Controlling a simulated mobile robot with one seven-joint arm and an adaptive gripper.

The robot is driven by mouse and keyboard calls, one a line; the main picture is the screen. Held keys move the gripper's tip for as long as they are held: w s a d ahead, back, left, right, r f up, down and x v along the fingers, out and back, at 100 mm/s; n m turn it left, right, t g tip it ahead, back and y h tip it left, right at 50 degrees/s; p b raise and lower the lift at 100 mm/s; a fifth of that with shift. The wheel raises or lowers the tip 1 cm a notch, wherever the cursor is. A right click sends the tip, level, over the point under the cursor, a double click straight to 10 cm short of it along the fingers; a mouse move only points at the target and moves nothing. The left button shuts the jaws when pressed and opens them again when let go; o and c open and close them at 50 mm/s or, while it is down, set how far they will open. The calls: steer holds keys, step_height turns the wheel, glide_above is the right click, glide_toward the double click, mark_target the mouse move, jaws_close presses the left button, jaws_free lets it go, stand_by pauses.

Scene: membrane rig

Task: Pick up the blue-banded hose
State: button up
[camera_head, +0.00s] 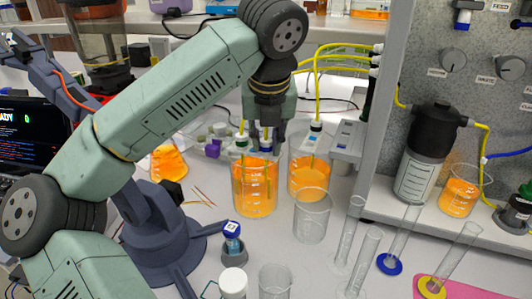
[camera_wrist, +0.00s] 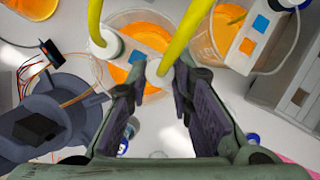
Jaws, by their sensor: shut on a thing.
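My gripper (camera_head: 265,128) is above the left large beaker of orange liquid (camera_head: 255,192), its jaws closed around the blue-banded hose (camera_head: 266,147). The hose's white and blue collar shows just below the fingers, over the beaker. In the wrist view the fingertips (camera_wrist: 153,88) meet at the pale end of a yellow hose (camera_wrist: 184,38). Whether the hose tip is in the liquid is hard to tell. A green-banded hose (camera_head: 242,144) stands beside it in the same beaker, and its white collar (camera_wrist: 106,44) shows left of the fingers in the wrist view.
A second orange beaker (camera_head: 309,178) with another hose stands just right. An empty beaker (camera_head: 312,220) and glass cylinders are in front. A blue-capped vial (camera_head: 232,235) stands in a small holder. The grey rig panel (camera_head: 385,100) rises at right.

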step_height(320, 180, up, 18)
steer(key=p, duration=0.2)
stand_by(0.6)
steer(key=shift+o, duration=1.3)
jaws_close()
